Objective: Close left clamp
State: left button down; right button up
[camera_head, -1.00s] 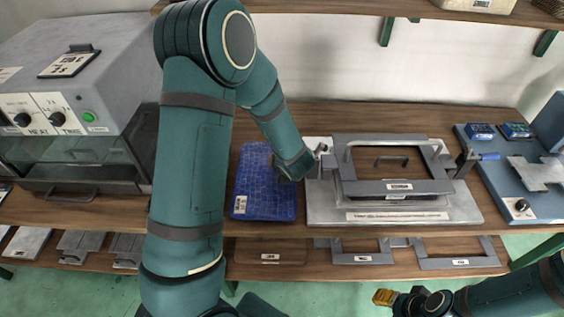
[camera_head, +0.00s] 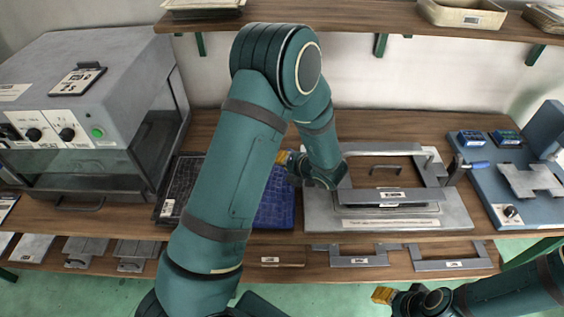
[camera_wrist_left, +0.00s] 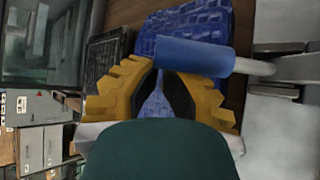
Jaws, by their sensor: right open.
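The tray fixture (camera_head: 320,224) sits on the bench with a grey frame (camera_head: 421,192) on it. The left clamp's blue handle (camera_wrist_left: 195,55) and metal rod (camera_wrist_left: 256,67) show in the left wrist view. In the head view my left arm hides that clamp. My left gripper (camera_wrist_left: 158,80) has yellow fingers close to the handle, which crosses in front of one fingertip; contact is unclear. In the head view only a bit of it shows, left of the frame. The right clamp (camera_head: 461,170) has a blue handle. My right gripper (camera_head: 383,296) is open and empty, low in front.
A blue mat (camera_head: 275,209) and a dark tray (camera_head: 178,190) lie left of the fixture. A grey machine (camera_head: 75,75) stands at the far left. A blue press base (camera_head: 500,170) is at the right. A shelf (camera_head: 345,16) runs above.

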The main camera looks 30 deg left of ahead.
pick_arm(q)
jog(key=w+d+r+m+g+y+b, duration=0.1)
jog(key=w+d+r+m+y, duration=0.1)
jog(key=d+r+m+y, duration=0.1)
jog(key=shift+w+d+r+y, duration=0.3)
jog(key=shift+d+r+y, duration=0.3)
jog(key=shift+y, duration=0.6)
pick_arm(e)
jog(key=shift+s+f, duration=0.15)
jog(key=shift+f, duration=0.25)
pick_arm(q)
jog(key=shift+w+d+r, duration=0.1)
jog(key=shift+d, duration=0.05)
